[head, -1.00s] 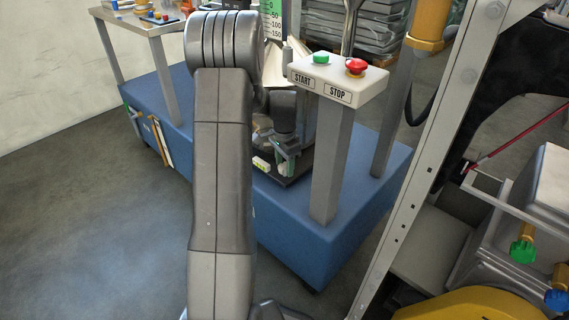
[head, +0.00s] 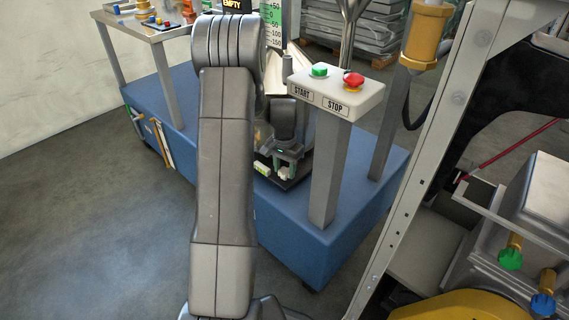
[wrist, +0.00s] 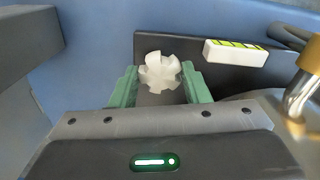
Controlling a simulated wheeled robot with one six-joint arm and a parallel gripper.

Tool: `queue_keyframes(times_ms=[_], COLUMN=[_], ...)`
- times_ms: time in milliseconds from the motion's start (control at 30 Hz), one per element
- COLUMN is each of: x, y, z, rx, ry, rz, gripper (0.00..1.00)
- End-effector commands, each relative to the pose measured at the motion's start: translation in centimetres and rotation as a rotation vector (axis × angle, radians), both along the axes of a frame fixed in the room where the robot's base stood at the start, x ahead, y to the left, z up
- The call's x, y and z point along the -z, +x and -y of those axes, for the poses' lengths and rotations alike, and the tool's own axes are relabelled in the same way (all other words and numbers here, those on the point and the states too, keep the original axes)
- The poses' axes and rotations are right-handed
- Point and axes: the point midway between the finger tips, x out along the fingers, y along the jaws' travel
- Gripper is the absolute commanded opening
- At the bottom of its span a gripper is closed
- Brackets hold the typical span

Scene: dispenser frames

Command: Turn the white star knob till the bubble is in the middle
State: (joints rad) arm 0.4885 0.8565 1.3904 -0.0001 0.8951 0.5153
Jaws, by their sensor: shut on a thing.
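The white star knob (wrist: 160,72) sits between the green fingers of my gripper (wrist: 161,88) in the wrist view, and the gripper is shut on it. In the head view my gripper (head: 287,160) is low beside the control post, with the knob (head: 284,173) small beneath it. A white spirit level (wrist: 235,53) with yellow-green windows lies to the right of the knob on a dark plate (wrist: 190,50). It also shows in the head view (head: 262,168). The bubble is too small to make out.
A post with a START/STOP box (head: 335,92) stands just right of my gripper. A brass-coloured fitting (wrist: 300,90) is close at the right in the wrist view. The blue base (head: 300,230) lies beneath, with open floor to the left.

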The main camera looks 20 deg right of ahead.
Motion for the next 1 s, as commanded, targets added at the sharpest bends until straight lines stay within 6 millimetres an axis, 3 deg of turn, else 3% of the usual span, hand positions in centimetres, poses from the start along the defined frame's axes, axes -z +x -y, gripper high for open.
queue_keyframes(times_ms=[600,1000], x=[-0.19,-0.12], y=[-0.10,-0.07], z=[0.12,0.20], rx=[-0.572,-0.815], ry=[0.000,-0.001], rz=[0.000,0.001], gripper=[0.19,0.19])
